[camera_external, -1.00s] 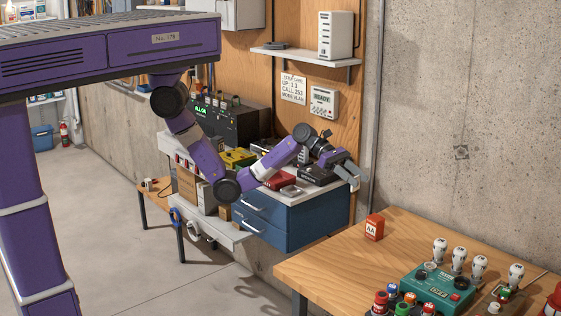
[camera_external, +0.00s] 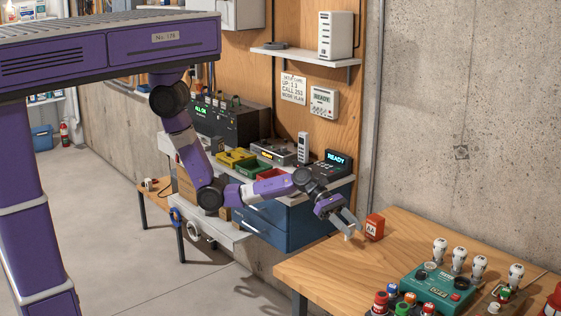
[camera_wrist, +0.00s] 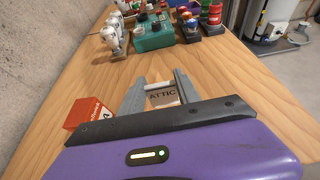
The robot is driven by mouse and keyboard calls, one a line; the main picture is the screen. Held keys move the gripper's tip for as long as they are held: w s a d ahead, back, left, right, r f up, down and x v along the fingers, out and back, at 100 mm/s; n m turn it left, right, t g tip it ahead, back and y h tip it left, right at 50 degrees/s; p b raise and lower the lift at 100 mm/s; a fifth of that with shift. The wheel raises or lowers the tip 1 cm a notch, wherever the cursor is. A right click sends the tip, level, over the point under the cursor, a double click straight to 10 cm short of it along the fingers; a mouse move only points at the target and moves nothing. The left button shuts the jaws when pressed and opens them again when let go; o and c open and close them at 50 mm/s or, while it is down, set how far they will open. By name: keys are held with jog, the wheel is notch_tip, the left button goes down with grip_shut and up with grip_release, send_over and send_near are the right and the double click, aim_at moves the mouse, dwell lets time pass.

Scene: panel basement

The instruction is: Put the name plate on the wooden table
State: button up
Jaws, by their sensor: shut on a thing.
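The name plate (camera_wrist: 164,98), a small pale plate lettered "ATTIC", is between the two fingers of my gripper (camera_wrist: 160,90) in the wrist view. My gripper is shut on it. In the external view my gripper (camera_external: 351,228) is over the left back part of the wooden table (camera_external: 340,260), and a small white bit of the plate (camera_external: 347,238) shows below the fingertips. I cannot tell whether the plate touches the table.
A red box marked "AA" (camera_external: 374,227) stands just right of my gripper. The table's left front is clear. A blue drawer unit (camera_external: 283,222) is behind left.

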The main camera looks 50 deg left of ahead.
jog(key=shift+f, duration=2.7)
jog(key=shift+f, duration=0.15)
jog(key=o, duration=1.3)
jog(key=shift+r, duration=0.25)
jog(key=v, duration=1.2)
jog(key=shift+f, duration=0.15)
